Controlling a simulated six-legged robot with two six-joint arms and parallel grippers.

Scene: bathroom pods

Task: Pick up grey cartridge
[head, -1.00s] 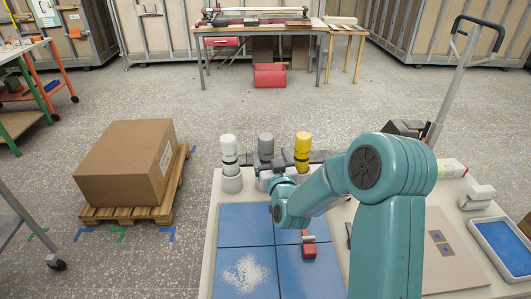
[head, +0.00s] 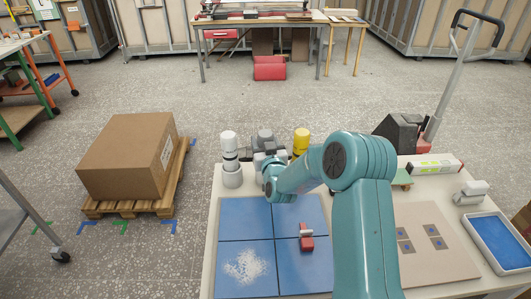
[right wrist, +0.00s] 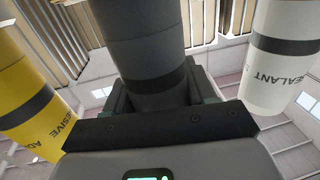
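The grey cartridge (head: 265,136) stands in the middle of a row at the back of the table, between a white cartridge (head: 229,143) and a yellow cartridge (head: 301,140). In the right wrist view the grey cartridge (right wrist: 150,50) rises between the fingers of my right gripper (right wrist: 160,98), one dark finger on each side. I see no clear gap, but cannot tell whether the fingers press on it. In the head view my right gripper (head: 263,160) hides its lower part. My left gripper is not in view.
The yellow adhesive cartridge (right wrist: 25,95) and the white sealant cartridge (right wrist: 280,58) stand close on either side. Blue tiles (head: 245,215) bear white granules and a red-grey tool (head: 306,238). A blue tray (head: 498,243) lies right. A cardboard box (head: 125,160) sits on a pallet left.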

